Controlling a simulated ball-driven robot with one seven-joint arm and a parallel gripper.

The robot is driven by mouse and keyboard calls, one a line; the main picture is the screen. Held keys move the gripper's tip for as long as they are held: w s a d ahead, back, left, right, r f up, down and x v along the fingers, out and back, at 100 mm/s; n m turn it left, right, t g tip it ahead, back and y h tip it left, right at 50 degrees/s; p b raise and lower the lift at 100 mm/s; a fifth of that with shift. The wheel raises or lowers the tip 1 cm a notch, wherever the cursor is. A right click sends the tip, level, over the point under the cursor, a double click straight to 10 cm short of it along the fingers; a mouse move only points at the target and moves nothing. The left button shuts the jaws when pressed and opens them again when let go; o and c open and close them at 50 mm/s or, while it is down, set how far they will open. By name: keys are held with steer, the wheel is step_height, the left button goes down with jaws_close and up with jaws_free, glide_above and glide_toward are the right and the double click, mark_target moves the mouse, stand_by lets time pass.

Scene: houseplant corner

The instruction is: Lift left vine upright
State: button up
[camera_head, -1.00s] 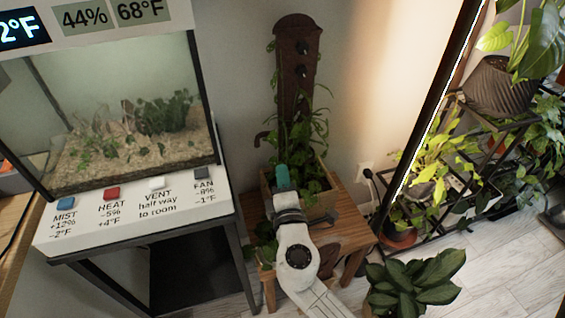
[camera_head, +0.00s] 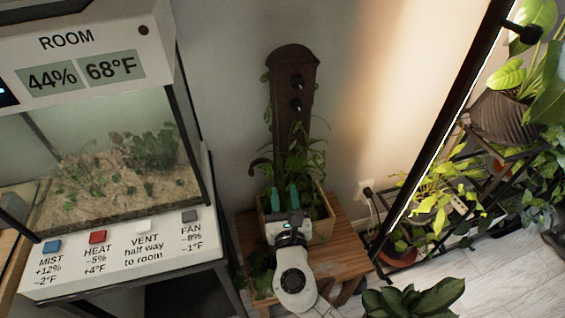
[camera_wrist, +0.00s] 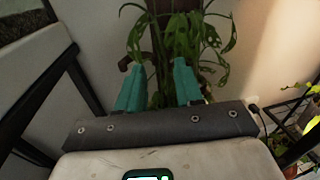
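A climbing plant (camera_head: 303,165) grows from a wooden planter box (camera_head: 322,229) against a tall dark-brown board with dark knobs (camera_head: 290,75). Leafy growth, apparently the left vine (camera_head: 260,258), hangs low at the stool's left side, partly behind my arm. My gripper (camera_head: 284,198) is in front of the planter with its teal fingers pointing up. In the wrist view, the fingers (camera_wrist: 158,68) are apart, with leaves and stems (camera_wrist: 165,40) showing behind and between them. I see nothing clearly held. My arm hides part of the box front.
The planter stands on a wooden stool (camera_head: 345,255). A terrarium (camera_head: 120,180) with a button panel is at left. A leaning black-framed shelf of plants (camera_head: 440,130) is at right. A leafy floor plant (camera_head: 415,297) is at the lower right.

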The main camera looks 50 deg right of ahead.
mark_target(281, 164)
steer(key=x, duration=0.9)
steer(key=shift+w+d, duration=0.2)
steer(key=shift+d, duration=0.1)
steer(key=shift+c, duration=0.3)
jaws_close()
stand_by(0.7)
